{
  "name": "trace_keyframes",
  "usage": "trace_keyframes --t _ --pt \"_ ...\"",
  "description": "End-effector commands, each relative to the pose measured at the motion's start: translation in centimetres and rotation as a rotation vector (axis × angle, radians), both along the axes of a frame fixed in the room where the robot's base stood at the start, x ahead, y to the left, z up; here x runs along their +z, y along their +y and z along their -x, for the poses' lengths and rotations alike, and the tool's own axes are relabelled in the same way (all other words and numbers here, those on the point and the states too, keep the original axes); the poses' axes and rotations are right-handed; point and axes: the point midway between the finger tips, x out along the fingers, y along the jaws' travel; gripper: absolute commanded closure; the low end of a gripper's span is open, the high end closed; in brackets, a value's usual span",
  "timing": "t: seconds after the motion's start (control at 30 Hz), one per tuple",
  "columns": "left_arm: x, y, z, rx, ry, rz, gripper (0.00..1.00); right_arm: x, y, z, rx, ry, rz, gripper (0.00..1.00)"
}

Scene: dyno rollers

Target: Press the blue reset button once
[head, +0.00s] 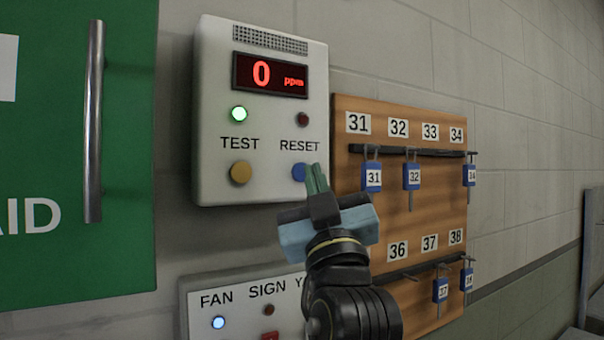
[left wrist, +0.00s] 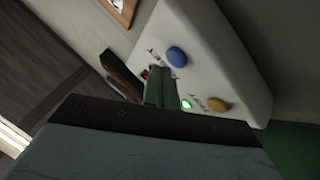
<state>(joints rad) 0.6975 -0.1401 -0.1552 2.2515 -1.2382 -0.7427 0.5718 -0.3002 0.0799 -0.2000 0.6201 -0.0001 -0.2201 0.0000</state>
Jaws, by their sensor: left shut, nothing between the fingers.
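The blue reset button (head: 299,172) sits under the word RESET on a pale wall box (head: 215,150). It shows round and uncovered in the left wrist view (left wrist: 176,57). My left gripper (head: 317,178) is shut and empty, its green-tipped fingers pointing up at the wall. In the head view the fingertips lie just right of the button and overlap its right edge. In the left wrist view the fingers (left wrist: 160,86) end close beside the button. I cannot tell whether they touch the box. My right gripper is not in view.
A yellow button (head: 240,173) sits left under TEST, below a lit green lamp (head: 239,114). The display (head: 270,75) reads 0 ppm. A wooden key board (head: 350,205) with tagged keys stands right. A FAN/SIGN panel (head: 235,295) is below; a green cabinet (head: 120,250) is left.

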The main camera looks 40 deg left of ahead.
Motion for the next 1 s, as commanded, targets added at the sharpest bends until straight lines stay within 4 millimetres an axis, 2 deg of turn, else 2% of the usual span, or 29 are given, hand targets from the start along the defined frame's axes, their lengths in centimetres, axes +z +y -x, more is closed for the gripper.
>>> trace_keyframes --t 0.5,1.0 --pt "-0.2 -4.2 1.7 -0.002 -0.001 0.000 1.00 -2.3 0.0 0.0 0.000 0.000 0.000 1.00" --pt "0.0 -4.6 1.9 -0.001 0.000 -0.001 1.00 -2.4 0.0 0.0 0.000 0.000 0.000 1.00"
